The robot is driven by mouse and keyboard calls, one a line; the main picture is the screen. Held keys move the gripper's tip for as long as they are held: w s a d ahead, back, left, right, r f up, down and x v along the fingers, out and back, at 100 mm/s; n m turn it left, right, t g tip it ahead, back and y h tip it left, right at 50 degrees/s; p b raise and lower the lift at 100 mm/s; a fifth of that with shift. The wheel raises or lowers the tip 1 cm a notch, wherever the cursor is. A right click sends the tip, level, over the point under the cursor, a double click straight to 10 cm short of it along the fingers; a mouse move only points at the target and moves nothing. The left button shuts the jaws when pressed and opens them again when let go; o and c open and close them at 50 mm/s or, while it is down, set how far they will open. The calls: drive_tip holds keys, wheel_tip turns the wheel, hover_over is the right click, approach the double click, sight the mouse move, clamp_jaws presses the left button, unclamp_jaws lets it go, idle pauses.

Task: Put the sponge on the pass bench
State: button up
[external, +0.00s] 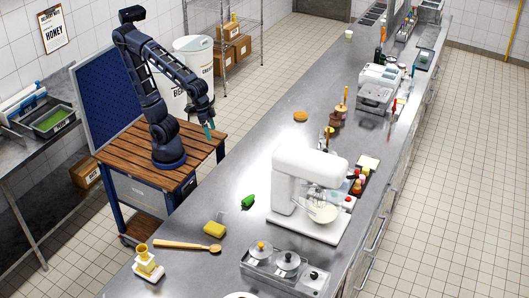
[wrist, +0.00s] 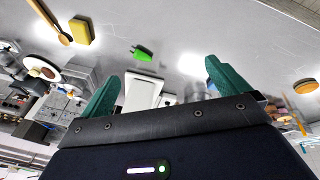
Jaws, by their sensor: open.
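A yellow block that looks like the sponge (external: 214,229) lies flat on the long steel bench (external: 258,155), near its left edge. It also shows at the upper left of the wrist view (wrist: 80,31). My gripper (external: 209,134) hangs over the right end of the wooden cart, well apart from the sponge. In the wrist view my green fingers (wrist: 160,86) are spread wide with nothing held between them. No label shows which surface is the pass bench.
A wooden spoon (external: 187,246) and a green object (external: 249,201) lie near the sponge. A white stand mixer (external: 305,185), a steel unit with lidded pots (external: 283,268) and an orange-brown disc (external: 300,116) stand on the steel bench. Left is another bench with a tray (external: 53,121).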

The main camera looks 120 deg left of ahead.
drive_tip(key=s+a+m+t, duration=0.1)
drive_tip(key=s+a+m, duration=0.4)
drive_tip(key=s+a, duration=0.3)
drive_tip(key=s+r, duration=0.1)
drive_tip(key=s, duration=0.3)
drive_tip(key=shift+s+y, duration=0.3)
